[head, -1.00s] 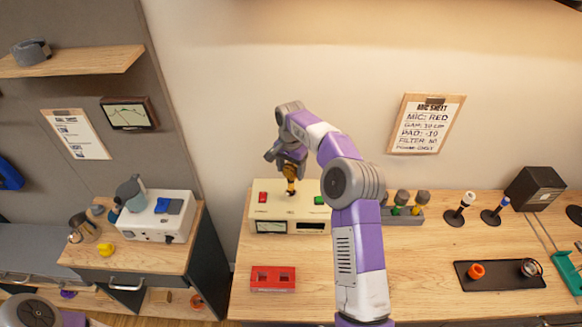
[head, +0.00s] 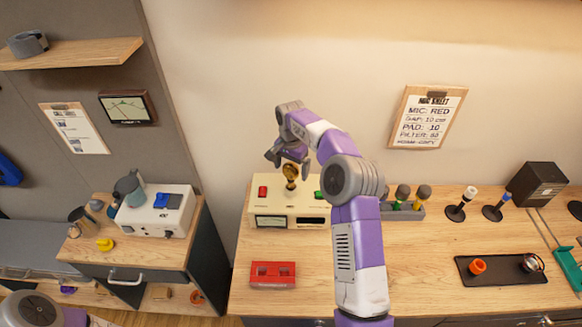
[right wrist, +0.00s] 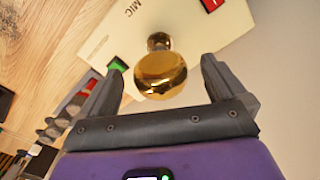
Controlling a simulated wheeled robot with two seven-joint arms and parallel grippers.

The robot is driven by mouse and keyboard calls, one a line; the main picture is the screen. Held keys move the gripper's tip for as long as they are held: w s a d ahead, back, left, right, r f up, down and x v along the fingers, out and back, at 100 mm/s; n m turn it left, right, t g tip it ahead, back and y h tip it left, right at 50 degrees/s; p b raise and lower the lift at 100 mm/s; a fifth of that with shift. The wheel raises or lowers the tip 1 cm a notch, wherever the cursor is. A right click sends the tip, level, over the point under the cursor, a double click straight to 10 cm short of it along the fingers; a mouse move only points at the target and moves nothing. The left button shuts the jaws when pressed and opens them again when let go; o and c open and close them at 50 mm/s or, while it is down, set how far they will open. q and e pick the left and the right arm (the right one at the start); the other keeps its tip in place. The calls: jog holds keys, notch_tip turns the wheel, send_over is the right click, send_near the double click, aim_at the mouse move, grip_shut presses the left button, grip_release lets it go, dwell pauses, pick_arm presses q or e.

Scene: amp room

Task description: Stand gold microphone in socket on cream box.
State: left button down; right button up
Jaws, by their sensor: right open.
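The gold microphone (head: 290,173) stands upright on top of the cream box (head: 286,207), at the middle of its top between the red and green buttons. It also shows in the right wrist view (right wrist: 159,74), between the fingers, beside the word MIC on the box. The socket is hidden beneath the microphone. My right gripper (head: 285,160) is just above the microphone, open, its fingers (right wrist: 157,82) apart on either side and not touching the head in the wrist view. My left gripper is not in view; part of my left arm shows at the lower left.
A rack (head: 405,210) with several microphones stands right of the cream box. Two microphones (head: 463,203) on round stands are farther right. A red block (head: 272,275) lies in front of the box. A black tray (head: 500,268) holds an orange piece. The middle front of the bench is clear.

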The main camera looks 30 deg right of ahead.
notch_tip(320, 180, up, 8)
jog(key=shift+f, duration=0.2)
dwell(0.3)
dwell(0.5)
